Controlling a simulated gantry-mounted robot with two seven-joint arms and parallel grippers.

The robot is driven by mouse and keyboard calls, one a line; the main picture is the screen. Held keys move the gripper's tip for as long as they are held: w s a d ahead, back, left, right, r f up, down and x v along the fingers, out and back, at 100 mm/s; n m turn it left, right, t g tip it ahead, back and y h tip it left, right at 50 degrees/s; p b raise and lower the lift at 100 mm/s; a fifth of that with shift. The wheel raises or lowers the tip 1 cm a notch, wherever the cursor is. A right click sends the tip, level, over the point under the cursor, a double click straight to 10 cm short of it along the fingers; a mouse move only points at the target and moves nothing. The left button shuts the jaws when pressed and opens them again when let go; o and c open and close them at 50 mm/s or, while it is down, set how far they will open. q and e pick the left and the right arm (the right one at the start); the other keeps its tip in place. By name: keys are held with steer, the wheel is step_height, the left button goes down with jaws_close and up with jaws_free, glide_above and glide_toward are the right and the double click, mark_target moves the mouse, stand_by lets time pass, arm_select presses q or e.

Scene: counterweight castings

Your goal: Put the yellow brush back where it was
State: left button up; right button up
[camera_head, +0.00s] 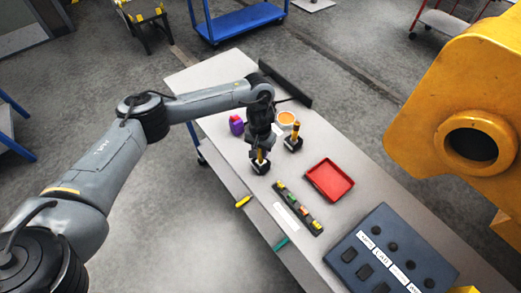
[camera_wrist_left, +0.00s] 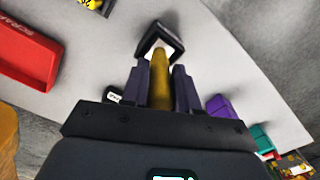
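My left gripper (camera_head: 260,152) is low over the worktable, near its left edge. In the left wrist view the two dark fingers (camera_wrist_left: 161,85) close on both sides of the yellow brush's handle (camera_wrist_left: 160,78). A black square piece with a pale inside (camera_wrist_left: 158,42) is at the handle's far end; I cannot tell whether it is the brush's head or a holder. In the head view a black square base (camera_head: 260,167) shows just below the fingers. A second yellow handle (camera_head: 296,130) stands upright in a black base (camera_head: 293,144) to the right. My right gripper is not in view.
A large yellow body (camera_head: 450,90) overhangs at right.

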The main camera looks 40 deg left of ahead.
arm_select(q)
steer(key=o, duration=0.4)
steer(key=shift+c, duration=0.2)
